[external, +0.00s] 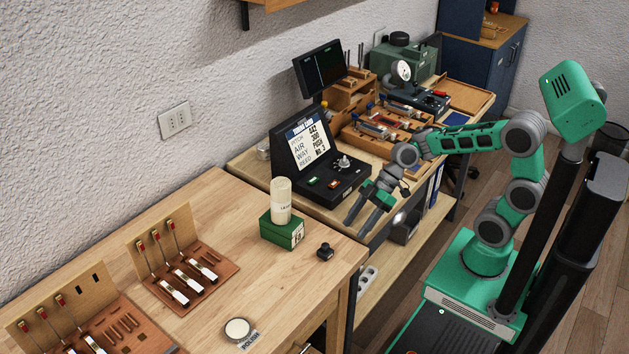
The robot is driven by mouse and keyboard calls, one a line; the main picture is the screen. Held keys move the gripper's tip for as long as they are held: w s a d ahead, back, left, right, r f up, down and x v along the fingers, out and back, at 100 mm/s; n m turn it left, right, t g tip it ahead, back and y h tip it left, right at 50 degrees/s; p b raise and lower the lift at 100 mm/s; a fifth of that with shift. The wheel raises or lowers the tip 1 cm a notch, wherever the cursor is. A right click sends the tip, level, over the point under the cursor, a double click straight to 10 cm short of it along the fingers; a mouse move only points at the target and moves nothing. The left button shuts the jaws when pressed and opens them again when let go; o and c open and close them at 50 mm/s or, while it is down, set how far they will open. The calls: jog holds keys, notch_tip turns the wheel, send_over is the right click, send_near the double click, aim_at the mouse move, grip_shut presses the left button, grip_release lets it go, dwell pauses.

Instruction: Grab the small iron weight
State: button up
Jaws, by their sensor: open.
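A small dark object with a knob on top, which looks like the small iron weight (325,253), stands upright on the wooden table near its right edge. My gripper (358,228) is open and empty, its fingers pointing down and to the left. It hangs above and to the right of the weight, apart from it, near the gap between the two benches. Nothing hides the weight.
A green box (282,231) with a pale cylinder (281,201) on it stands just left of the weight. A black console (322,160) is on the back bench. The table's middle is clear.

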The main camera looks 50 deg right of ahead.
aim_at(325, 250)
jog(key=a+n+y, duration=0.1)
jog(key=a, duration=0.1)
jog(key=a+r+n+g+y+b, duration=0.1)
jog(key=n+y, duration=0.1)
jog(key=a+r+n+y, duration=0.1)
jog(key=a+y, duration=0.1)
jog(key=shift+w+a+r+n, duration=0.25)
jog(key=shift+w+a+n, duration=0.05)
jog(key=shift+w+a, duration=0.05)
jog(key=x, duration=0.7)
jog(key=shift+a+r, duration=0.1)
jog(key=shift+a, duration=0.05)
jog(key=shift+c, duration=0.5)
grip_shut()
